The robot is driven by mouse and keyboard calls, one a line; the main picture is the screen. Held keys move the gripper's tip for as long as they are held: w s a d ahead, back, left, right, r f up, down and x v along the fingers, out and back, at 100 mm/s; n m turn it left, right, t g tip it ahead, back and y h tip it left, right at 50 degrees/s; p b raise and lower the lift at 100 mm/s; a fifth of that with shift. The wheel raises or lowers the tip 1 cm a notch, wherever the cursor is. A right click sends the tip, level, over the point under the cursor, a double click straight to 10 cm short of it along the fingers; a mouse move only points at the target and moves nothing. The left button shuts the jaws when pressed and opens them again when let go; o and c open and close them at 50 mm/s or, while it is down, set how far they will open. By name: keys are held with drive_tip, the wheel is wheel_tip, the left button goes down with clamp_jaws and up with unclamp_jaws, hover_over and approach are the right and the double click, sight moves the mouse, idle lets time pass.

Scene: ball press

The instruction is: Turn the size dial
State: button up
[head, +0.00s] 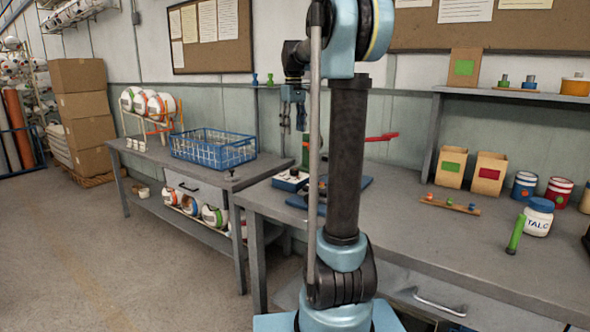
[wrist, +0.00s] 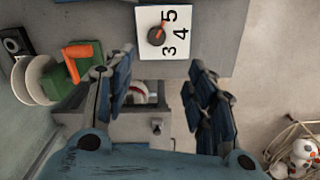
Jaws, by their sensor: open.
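The size dial (wrist: 157,36) is a dark round knob on a white plate marked 3, 4 and 5, at the top middle of the wrist view. Its orange pointer is turned up and slightly right, toward the 5. In the head view, a small blue box with a white top (head: 290,180) on the workbench appears to be the dial's panel. My gripper (wrist: 154,76) is open and empty, its two blue fingers spread wide below the dial in the wrist view and not touching it. In the head view, my gripper (head: 293,116) hangs above the bench, partly behind my arm.
A green block with an orange part (wrist: 76,62) lies left of the dial. A red lever (head: 382,137) sticks out behind my arm. A blue wire basket (head: 212,147) stands on the left table. A talc jar (head: 538,217) and cans stand at the right.

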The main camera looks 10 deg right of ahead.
approach(294, 169)
wheel_tip(294, 169, down, 9)
drive_tip(key=shift+w+d+f, duration=0.1)
drive_tip(key=shift+f, duration=0.1)
idle(0.5)
drive_tip(key=c, duration=1.1)
